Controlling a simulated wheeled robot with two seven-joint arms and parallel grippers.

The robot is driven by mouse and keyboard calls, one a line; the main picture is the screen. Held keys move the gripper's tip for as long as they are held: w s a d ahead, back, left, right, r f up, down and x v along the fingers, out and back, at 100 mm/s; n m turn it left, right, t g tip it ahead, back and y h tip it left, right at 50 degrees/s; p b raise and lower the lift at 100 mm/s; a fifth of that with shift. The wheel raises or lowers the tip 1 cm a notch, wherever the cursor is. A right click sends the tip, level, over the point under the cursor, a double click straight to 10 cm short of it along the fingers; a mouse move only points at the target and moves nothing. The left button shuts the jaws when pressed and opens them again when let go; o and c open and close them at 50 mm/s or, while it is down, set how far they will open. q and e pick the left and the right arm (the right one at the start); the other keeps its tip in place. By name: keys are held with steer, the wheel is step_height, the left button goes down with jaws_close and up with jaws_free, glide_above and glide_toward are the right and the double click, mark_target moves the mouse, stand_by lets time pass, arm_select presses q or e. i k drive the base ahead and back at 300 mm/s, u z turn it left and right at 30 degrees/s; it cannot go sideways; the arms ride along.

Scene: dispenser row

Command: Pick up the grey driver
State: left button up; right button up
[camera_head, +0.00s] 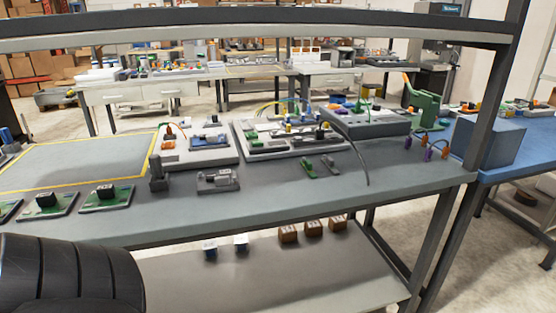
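A small, slim grey piece (330,165) lies on the grey workbench (270,205), right of the middle, and may be the grey driver. A similar green piece (308,169) lies just left of it. A dark grey upright tool (157,174) stands further left on the bench, beside a flat grey device (218,181). From this distance I cannot tell for certain which grey item is the driver. Neither of my grippers is in view, and nothing touches these items.
Trays of parts (290,138) and a grey case (365,122) line the bench's back. Green circuit boards (106,197) lie at left. Small brown boxes (313,228) sit on the lower shelf. A dark overhead beam (270,16) crosses the top. The bench's front strip is mostly clear.

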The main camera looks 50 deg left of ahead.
mark_target(155, 162)
steer(key=u, duration=3.75)
